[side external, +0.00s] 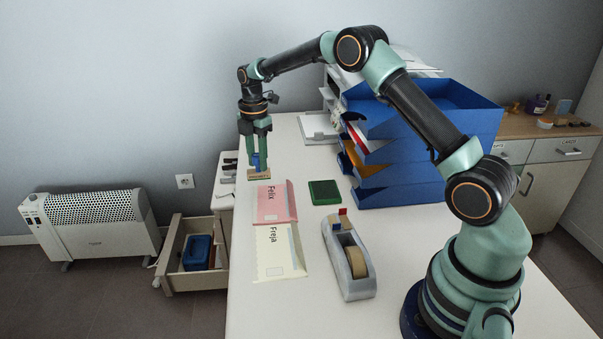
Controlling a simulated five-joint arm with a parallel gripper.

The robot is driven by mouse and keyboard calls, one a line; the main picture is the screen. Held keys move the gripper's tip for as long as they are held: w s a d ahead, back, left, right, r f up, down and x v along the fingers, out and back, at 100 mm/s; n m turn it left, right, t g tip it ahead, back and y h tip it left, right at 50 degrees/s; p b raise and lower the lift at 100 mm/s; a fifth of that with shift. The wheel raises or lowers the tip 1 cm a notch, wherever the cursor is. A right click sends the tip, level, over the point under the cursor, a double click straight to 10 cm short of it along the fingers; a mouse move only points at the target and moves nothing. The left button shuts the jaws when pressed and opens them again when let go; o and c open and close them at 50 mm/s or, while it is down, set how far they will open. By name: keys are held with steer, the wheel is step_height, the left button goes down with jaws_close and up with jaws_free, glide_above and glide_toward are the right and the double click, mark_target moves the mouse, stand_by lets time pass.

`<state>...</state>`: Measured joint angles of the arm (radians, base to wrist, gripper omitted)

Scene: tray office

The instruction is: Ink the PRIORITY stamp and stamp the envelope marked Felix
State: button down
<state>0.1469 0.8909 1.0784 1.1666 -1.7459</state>
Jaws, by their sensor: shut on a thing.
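My gripper (256,152) points down at the far left part of the table and is shut on a stamp (259,175) with a blue handle and a flat wooden base. The stamp is upright, just beyond the far edge of the pink envelope (271,205) marked Felix. I cannot tell whether its base touches the table, and no word on it is readable. A flat dark green pad (324,192), which looks like the ink pad, lies to the right of the pink envelope. A cream envelope (279,255) marked Freja lies in front of the pink one.
A grey tape dispenser (348,262) stands right of the cream envelope, with small red and blue pieces at its far end. Blue stacked trays (405,183) holding papers rise at the back right. An open drawer (190,281) is left of the table. The table's front is clear.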

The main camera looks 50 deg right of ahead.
mark_target(260, 178)
steer(key=shift+f, duration=2.6)
steer(key=shift+f, duration=0.55)
steer(key=shift+r, duration=0.1)
steer(key=shift+r, duration=3.45)
